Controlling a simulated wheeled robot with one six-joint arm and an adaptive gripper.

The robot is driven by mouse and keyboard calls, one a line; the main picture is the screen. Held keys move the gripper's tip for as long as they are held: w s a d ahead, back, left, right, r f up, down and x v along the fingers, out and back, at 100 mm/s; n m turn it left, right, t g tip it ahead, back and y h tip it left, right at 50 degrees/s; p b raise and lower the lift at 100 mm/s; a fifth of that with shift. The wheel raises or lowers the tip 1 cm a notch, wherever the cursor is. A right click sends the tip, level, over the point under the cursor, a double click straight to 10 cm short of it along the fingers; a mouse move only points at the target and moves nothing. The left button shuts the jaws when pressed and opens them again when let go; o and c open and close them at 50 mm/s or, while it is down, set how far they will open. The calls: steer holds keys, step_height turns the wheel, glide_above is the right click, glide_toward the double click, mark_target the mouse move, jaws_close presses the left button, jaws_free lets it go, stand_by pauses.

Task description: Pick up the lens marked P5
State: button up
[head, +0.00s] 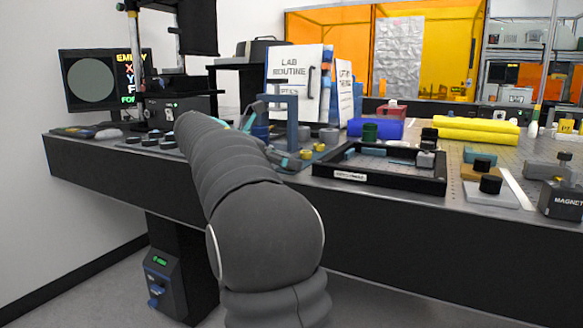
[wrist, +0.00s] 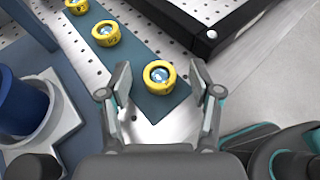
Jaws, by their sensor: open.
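Three yellow-ringed lenses with bluish glass show in the wrist view: a near lens (wrist: 159,77), a middle lens (wrist: 107,33) and a far lens (wrist: 77,6). They lie in a row on a dark blue-grey strip (wrist: 135,52). Their markings are too small to read surely, so I cannot tell which is P5. My gripper (wrist: 168,82) is open and empty, with the near lens showing between its fingers near the strip's end. I cannot tell the height gap. Yellow lenses (head: 320,147) also show small beside my arm in the head view.
A black-framed tray (head: 380,180) stands right of the lenses; its corner (wrist: 213,34) shows in the wrist view. A blue cylinder (wrist: 20,95) on a pale base stands to the left. The perforated tabletop ends at a front edge close to my arm.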

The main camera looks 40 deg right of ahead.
steer(key=c, duration=1.1)
